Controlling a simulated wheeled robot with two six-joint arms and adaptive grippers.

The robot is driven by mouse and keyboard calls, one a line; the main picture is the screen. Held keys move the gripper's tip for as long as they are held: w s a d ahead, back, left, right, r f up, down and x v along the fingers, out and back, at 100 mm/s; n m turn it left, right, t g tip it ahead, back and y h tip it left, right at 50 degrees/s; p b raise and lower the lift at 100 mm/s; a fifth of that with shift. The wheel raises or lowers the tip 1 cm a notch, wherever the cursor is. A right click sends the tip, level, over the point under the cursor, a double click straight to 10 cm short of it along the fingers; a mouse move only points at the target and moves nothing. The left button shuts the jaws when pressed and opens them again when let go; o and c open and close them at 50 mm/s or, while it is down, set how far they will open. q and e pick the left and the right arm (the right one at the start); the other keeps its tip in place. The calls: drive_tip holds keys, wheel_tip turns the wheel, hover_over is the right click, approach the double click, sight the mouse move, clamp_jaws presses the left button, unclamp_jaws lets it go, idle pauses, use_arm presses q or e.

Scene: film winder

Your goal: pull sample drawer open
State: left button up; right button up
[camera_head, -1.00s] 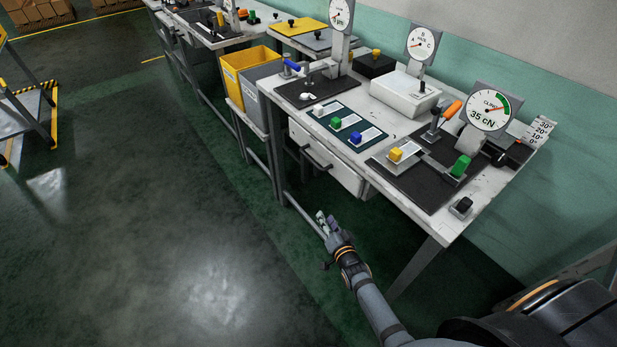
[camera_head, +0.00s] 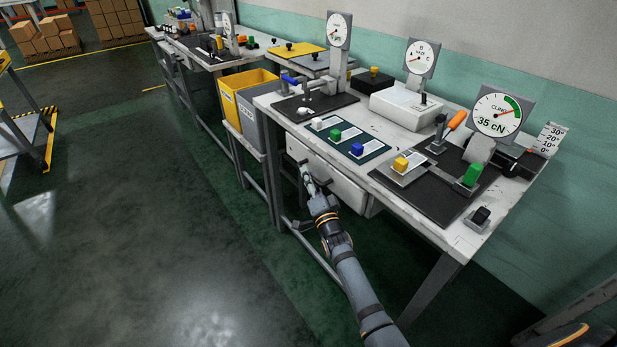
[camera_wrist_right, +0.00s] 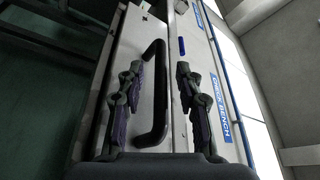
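The sample drawer (camera_head: 340,186) is a white-fronted drawer under the workbench top, and it looks shut. Its dark bar handle (camera_wrist_right: 157,92) shows in the right wrist view, running lengthwise between my fingers. My right gripper (camera_head: 307,178) is in front of the drawer in the head view and largely hides the handle there. In the right wrist view the gripper (camera_wrist_right: 157,75) is open, one finger on each side of the handle. The handle looks nearer the left finger; I cannot tell whether it touches.
The bench top (camera_head: 455,237) above carries a dark mat with colored blocks (camera_head: 357,150), gauges and a dark winder plate (camera_head: 430,195). A grey bin (camera_head: 262,118) and a yellow bin (camera_head: 228,98) stand left of the drawer. The floor (camera_head: 130,230) to the left is clear.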

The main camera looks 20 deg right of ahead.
drive_tip(key=shift+w+r, duration=0.1)
drive_tip(key=shift+w, duration=0.5)
drive_tip(key=shift+c, duration=0.3)
clamp_jaws()
